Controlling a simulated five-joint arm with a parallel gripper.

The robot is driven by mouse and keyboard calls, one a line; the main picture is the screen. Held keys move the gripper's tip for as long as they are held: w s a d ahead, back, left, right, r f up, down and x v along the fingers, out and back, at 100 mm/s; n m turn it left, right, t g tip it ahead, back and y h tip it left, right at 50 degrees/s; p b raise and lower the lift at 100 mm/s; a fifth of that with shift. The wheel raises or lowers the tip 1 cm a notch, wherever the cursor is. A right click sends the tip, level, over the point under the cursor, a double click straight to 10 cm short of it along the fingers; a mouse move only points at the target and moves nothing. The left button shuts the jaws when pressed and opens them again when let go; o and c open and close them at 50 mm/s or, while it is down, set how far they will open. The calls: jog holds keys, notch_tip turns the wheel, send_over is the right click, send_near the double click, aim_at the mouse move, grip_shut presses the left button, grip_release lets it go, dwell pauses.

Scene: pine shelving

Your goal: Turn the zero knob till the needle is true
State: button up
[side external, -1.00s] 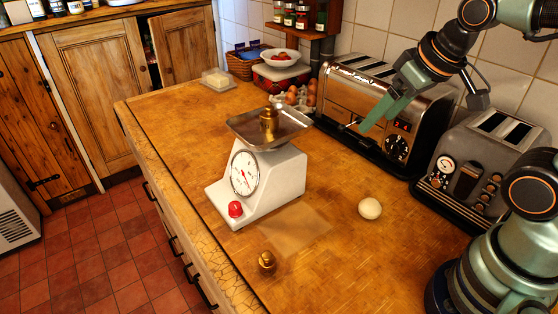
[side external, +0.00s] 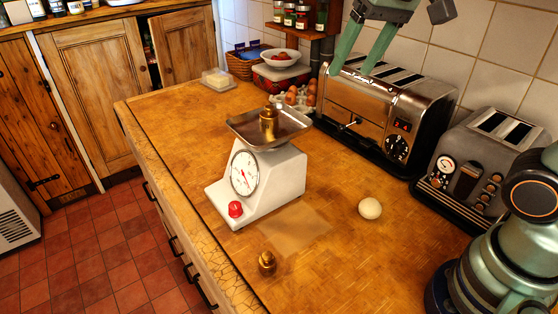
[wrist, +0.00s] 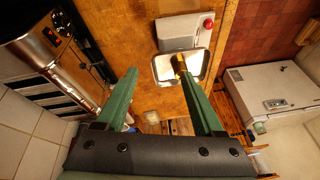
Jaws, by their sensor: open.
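A white kitchen scale (side external: 274,187) stands on the wooden counter, with a round dial (side external: 244,173) and a needle on its front face. The red zero knob (side external: 236,209) sits low on the front, below the dial. A brass weight (side external: 268,122) stands in the metal pan (side external: 246,127) on top. My gripper (side external: 358,72) is open and empty, high above the large toaster, well away from the knob. In the wrist view the open fingers of my gripper (wrist: 163,88) spread below the scale (wrist: 184,32), whose red knob (wrist: 208,24) shows at the top. The exact needle reading is too small to tell.
A second brass weight (side external: 267,262) and a white egg (side external: 370,208) rest on the counter near the scale. A large chrome toaster (side external: 372,125) and a smaller grey toaster (side external: 487,160) line the wall. The counter's front edge lies close to the knob side.

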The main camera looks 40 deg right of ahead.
jog(key=w+a+r+m+g, duration=0.1)
jog(key=w+a+m+g, duration=0.1)
jog(key=w+a+m, duration=0.35)
jog(key=m+g, duration=0.2)
jog(key=m, duration=0.1)
send_over(235, 205)
notch_tip(235, 205, down, 5)
notch_tip(235, 205, down, 27)
jog(key=shift+r, duration=0.1)
grip_shut()
